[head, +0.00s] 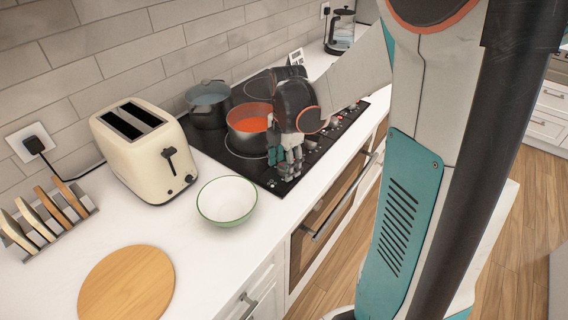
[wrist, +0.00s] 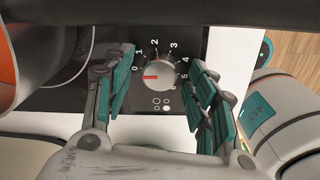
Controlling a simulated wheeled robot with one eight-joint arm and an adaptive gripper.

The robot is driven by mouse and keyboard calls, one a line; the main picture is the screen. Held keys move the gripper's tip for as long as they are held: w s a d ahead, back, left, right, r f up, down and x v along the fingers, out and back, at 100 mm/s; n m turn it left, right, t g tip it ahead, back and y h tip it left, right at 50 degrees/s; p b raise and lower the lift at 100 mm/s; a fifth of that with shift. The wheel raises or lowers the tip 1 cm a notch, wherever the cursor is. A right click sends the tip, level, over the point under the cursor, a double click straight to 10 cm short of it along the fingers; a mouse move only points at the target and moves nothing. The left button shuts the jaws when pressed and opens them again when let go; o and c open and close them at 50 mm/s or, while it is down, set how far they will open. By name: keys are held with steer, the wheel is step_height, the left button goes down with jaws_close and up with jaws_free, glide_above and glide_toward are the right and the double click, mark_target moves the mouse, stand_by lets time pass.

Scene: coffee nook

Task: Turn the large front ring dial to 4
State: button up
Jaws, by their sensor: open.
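The dial (wrist: 160,74) is a round silver-grey knob on the black hob panel in the wrist view. Numbers run around it from 0 at the left over the top to 5 at the right, with another mark partly hidden at lower right. Its red pointer points left, close to the 0. My gripper (wrist: 162,88) is open, with one teal-padded finger on each side of the dial and a visible gap to it on both sides. In the head view my gripper (head: 288,164) is over the hob's near front corner and hides the dial.
The black hob (head: 222,152) carries a pot of orange-red soup (head: 250,122) close beside my gripper and a dark pot (head: 208,105) behind. A white bowl (head: 227,200), a cream toaster (head: 142,150) and a round board (head: 127,285) stand on the counter nearer me.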

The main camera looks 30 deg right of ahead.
steer(key=c, duration=1.1)
